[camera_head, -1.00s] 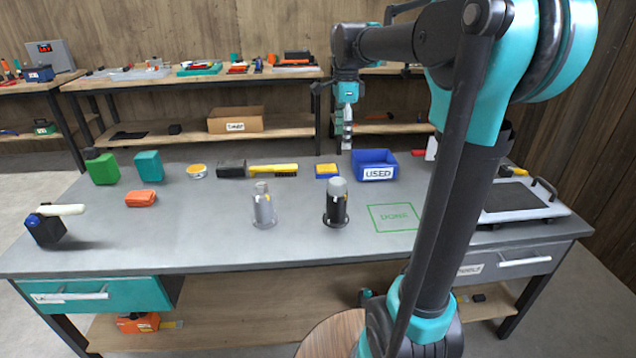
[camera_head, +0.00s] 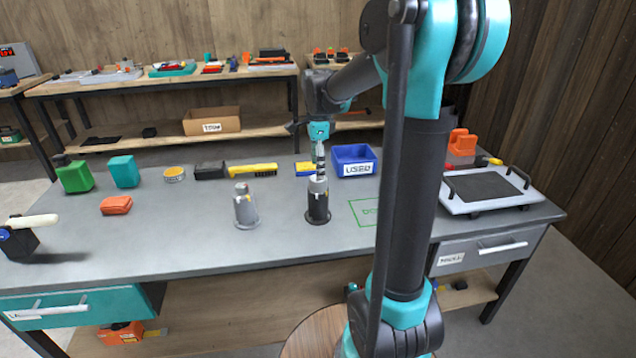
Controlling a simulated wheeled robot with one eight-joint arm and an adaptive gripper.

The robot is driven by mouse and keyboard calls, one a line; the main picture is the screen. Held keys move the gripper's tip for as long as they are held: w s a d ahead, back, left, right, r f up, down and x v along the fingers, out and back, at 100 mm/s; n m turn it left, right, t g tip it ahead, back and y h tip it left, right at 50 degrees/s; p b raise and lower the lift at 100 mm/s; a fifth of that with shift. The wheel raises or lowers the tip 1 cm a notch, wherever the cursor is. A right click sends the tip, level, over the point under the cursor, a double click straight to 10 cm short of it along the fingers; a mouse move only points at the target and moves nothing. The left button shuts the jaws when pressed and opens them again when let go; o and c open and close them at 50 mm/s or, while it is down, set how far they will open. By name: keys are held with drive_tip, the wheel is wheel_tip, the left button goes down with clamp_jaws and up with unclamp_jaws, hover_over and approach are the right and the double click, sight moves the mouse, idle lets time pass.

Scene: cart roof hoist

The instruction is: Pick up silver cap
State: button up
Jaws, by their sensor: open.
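A black cylinder (camera_head: 318,207) stands upright on a round base on the grey workbench, with a silver cap (camera_head: 318,184) on its top. My gripper (camera_head: 319,170) points down from above, right over this cap. Its jaws are open; the fingertips are small here, and I cannot tell whether they touch the cap or are just above it. A grey cylinder (camera_head: 245,208) with a narrower grey top stands on a similar base to the left.
A white tray (camera_head: 520,200) is farther right. The bench's front middle is clear.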

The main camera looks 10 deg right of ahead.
sight(318, 183)
wheel_tip(318, 183, down, 5)
drive_tip(key=shift+s, duration=0.1)
drive_tip(key=shift+c, duration=0.3)
drive_tip(key=c, duration=1.1)
drive_tip(key=shift+r, duration=0.1)
